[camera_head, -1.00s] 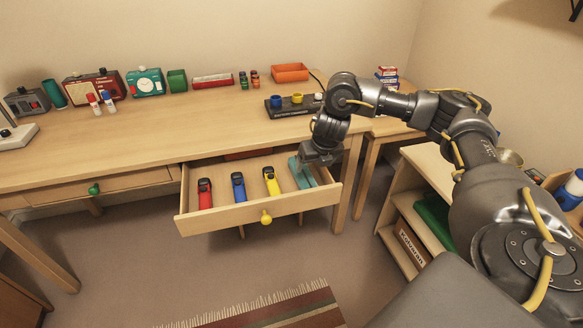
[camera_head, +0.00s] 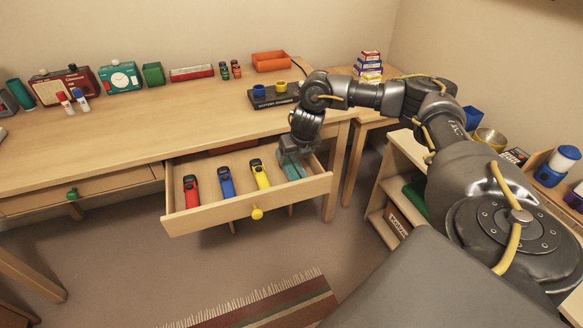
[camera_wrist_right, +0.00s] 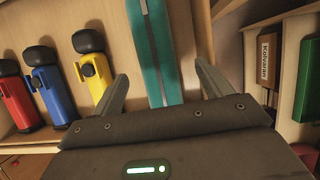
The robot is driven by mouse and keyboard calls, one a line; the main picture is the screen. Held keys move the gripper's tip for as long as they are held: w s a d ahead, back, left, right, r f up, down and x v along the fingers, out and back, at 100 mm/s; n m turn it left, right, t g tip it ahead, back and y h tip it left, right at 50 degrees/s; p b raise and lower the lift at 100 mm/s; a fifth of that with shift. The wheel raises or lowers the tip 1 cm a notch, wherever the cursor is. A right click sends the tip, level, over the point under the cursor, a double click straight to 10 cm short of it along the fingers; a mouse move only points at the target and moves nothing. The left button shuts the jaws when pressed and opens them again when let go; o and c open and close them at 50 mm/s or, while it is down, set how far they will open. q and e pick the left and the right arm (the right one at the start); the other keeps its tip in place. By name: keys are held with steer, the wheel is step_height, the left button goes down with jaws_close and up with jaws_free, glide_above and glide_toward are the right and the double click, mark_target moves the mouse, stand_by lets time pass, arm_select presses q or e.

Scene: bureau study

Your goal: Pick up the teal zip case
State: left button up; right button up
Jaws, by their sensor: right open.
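The teal zip case (camera_head: 293,170) lies in the right end of the open drawer, to the right of the yellow item. In the right wrist view the two fingers of my right gripper (camera_wrist_right: 160,82) are spread apart, one on each side of the case, with nothing held. I cannot tell how far the fingertips are above it. My left gripper is out of view.
The open drawer (camera_head: 240,211) also holds red (camera_head: 191,190), blue (camera_head: 226,182) and yellow (camera_head: 260,174) items with black ends. The drawer's right wall is close to my gripper. A black battery charger (camera_head: 272,99) stands on the desk above. A low shelf (camera_head: 393,192) is at the right.

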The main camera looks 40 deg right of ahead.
steer(key=x, duration=0.4)
steer(key=shift+a, duration=0.25)
steer(key=shift+w+f+b, duration=0.2)
steer(key=shift+f+b, duration=0.1)
steer(key=shift+f, duration=0.05)
steer(key=shift+d+f, duration=0.1)
steer(key=shift+f, duration=0.1)
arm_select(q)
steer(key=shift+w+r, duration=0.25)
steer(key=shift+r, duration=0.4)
arm_select(e)
steer(key=c, duration=1.1)
steer(key=shift+r, duration=0.2)
steer(key=shift+w+r, duration=0.1)
steer(key=shift+r, duration=0.2)
step_height(320, 180, up, 12)
steer(key=p, duration=0.2)
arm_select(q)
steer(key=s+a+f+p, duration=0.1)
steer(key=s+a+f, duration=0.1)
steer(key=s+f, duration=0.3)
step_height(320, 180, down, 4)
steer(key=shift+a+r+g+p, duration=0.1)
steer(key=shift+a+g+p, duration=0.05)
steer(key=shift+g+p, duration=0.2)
arm_select(e)
step_height(320, 180, up, 5)
glide_above(292, 162)
steer(key=shift+r, duration=0.1)
